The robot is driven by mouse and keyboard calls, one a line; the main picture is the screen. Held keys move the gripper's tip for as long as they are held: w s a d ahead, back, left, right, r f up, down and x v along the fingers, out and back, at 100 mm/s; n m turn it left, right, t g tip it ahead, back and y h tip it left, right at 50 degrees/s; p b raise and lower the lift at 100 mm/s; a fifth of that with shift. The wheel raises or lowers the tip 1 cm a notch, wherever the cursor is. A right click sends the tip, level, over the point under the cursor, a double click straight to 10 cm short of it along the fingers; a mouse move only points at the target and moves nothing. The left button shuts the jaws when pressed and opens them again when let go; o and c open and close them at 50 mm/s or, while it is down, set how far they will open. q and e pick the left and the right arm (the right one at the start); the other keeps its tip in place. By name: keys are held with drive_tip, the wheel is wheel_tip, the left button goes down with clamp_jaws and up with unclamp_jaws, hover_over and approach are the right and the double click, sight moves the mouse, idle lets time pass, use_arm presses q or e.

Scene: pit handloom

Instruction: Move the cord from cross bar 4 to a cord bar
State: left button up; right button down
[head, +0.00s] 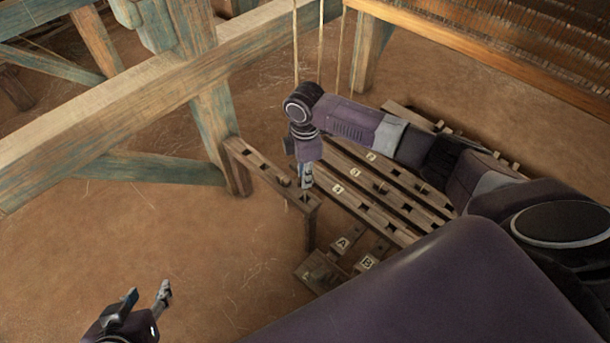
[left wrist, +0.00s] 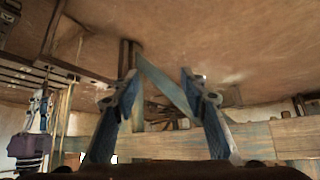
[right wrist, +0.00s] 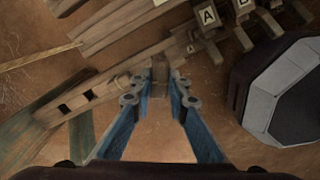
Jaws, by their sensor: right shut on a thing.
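My right gripper (head: 306,187) points down at the near end of a low wooden rail (head: 262,168) with dark slots. In the right wrist view, its blue fingers (right wrist: 160,98) are closed on a small brown wooden piece (right wrist: 160,78) at the rail (right wrist: 100,88). I cannot tell whether a cord is tied to that piece. Slotted cross bars (head: 388,190) with small white number tags lie to the right of the rail; the numbers are hard to read. Thin cords (head: 320,45) hang above them. My left gripper (head: 147,297) is open and empty over bare floor.
Wooden pedals tagged A (head: 342,242) and B (head: 367,262) lie in front of the cross bars. A thick loom beam (head: 130,98) and a post (head: 213,120) stand behind and left of the rail. The earth floor (head: 100,235) at left is clear.

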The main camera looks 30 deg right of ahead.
drive_tip(key=shift+f+b, duration=0.3)
drive_tip(key=shift+f, duration=0.05)
drive_tip(key=shift+f+b, duration=0.25)
drive_tip(key=shift+b, duration=0.05)
drive_tip(key=shift+f+b, duration=0.3)
drive_tip(key=shift+b, duration=0.05)
use_arm(q)
drive_tip(key=shift+w+d+r+t+h, duration=1.1)
drive_tip(key=shift+w+d+r+t, duration=0.75)
drive_tip(key=shift+w+r+t, duration=2.9)
use_arm(e)
drive_tip(key=shift+f+b, duration=0.25)
drive_tip(key=shift+b, duration=0.05)
drive_tip(key=shift+f+b, duration=0.3)
drive_tip(key=shift+b, duration=0.05)
drive_tip(key=shift+f, duration=0.25)
drive_tip(key=shift+f+b, duration=0.45)
drive_tip(key=shift+f, duration=0.65)
use_arm(q)
wheel_tip(320, 180, up, 13)
drive_tip(key=s+d+t+h, duration=0.1)
drive_tip(key=t, duration=0.2)
drive_tip(key=shift+d+m+h, duration=0.25)
drive_tip(key=shift+m+h, duration=0.05)
use_arm(e)
drive_tip(key=shift+f, duration=1.05)
use_arm(q)
drive_tip(key=shift+s, duration=0.1)
